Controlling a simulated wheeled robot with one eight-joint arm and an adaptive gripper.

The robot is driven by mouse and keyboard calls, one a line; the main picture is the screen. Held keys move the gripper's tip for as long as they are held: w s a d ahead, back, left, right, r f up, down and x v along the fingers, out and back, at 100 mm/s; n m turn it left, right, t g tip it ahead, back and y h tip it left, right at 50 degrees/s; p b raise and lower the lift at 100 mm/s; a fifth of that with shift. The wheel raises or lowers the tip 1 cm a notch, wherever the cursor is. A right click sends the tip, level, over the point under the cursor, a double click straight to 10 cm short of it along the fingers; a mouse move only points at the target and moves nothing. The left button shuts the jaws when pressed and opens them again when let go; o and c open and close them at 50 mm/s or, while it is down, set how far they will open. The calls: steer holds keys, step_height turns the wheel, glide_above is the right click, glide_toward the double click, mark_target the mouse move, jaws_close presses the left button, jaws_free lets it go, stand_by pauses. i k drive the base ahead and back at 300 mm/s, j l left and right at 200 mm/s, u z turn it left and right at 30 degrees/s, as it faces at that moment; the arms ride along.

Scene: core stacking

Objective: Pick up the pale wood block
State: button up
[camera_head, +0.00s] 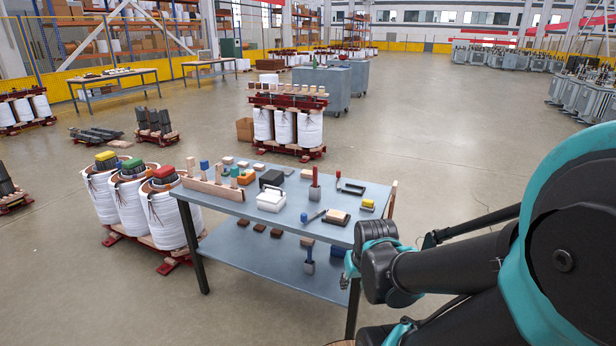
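Several pale wood pieces are on the blue-grey table (270,208). One pale wood block (337,215) lies on a dark base near the table's front right. Small pale blocks (228,160) lie at the back edge, and another (306,174) lies behind the red-handled item. I cannot tell which one the task means. My gripper (349,270) is at the table's front right corner, to the right of and lower in the picture than the block on the dark base, and apart from it. Its fingers are small and partly hidden, so their opening is unclear.
A long wood rack (213,188), a white box (271,200), a black box (271,179), a red-handled item (314,186), a black clamp-like tool (350,188) and a yellow item (367,204) crowd the tabletop. White coils (165,215) stand left of the table.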

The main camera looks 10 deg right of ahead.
mark_target(307, 175)
steer(key=u, duration=0.35)
steer(key=l+u, duration=0.15)
steer(key=u, duration=0.15)
steer(key=l+u, duration=0.1)
steer(key=u, duration=0.25)
steer(key=l+u, duration=0.4)
steer(key=l, duration=0.45)
steer(key=l+u, duration=0.45)
steer(key=l, duration=0.35)
steer(key=k+l, duration=0.1)
steer(key=l, duration=0.3)
steer(key=k+l, duration=0.1)
steer(key=l, duration=0.3)
